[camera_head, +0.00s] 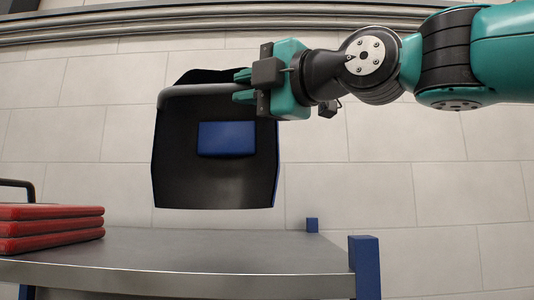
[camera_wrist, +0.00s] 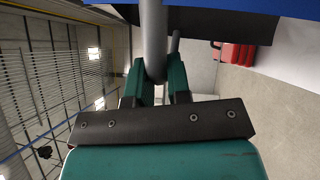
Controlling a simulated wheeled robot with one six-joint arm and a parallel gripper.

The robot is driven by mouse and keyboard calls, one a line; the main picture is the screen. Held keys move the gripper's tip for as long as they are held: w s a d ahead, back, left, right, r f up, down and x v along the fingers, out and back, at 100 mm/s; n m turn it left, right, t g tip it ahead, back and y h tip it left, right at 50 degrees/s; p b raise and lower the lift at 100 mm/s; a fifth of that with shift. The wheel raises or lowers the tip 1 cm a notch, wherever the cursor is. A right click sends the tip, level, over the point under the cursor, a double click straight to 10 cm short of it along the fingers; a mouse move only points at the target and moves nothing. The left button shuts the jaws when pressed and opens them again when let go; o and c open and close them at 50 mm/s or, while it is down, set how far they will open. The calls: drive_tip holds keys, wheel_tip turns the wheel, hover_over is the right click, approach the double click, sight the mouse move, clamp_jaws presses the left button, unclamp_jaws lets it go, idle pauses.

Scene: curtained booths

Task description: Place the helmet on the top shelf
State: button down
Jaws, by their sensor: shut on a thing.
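The helmet (camera_head: 175,155) is a black welding-mask shape with a blue panel on its front or inside and a grey bar across its top. It hangs upright in the head view, in front of the tiled wall. My gripper (camera_head: 243,87) is shut on the grey bar at the helmet's upper right. In the wrist view my gripper (camera_wrist: 155,85) has its teal fingers on both sides of the grey bar (camera_wrist: 153,38). The top shelf (camera_head: 190,252) is a grey metal surface with blue corner posts. The helmet's lower edge shows above the shelf, apart from it.
A stack of red flat cases (camera_head: 45,228) with a dark handle sits at the shelf's left end. Blue posts (camera_head: 364,266) rise slightly above the shelf at its right end. The shelf's middle and right are bare. A grey rail (camera_head: 200,20) runs along the wall above.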

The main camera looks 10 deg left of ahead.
wheel_tip(320, 180, down, 8)
drive_tip(key=b, duration=0.4)
drive_tip(key=shift+r, duration=0.25)
drive_tip(key=c, duration=1.1)
unclamp_jaws()
drive_tip(key=shift+w+f, duration=0.1)
drive_tip(key=shift+d, duration=0.1)
drive_tip(key=b+v, duration=0.8)
drive_tip(key=v, duration=0.3)
drive_tip(key=shift+s+d, duration=0.25)
drive_tip(key=shift+d, duration=0.1)
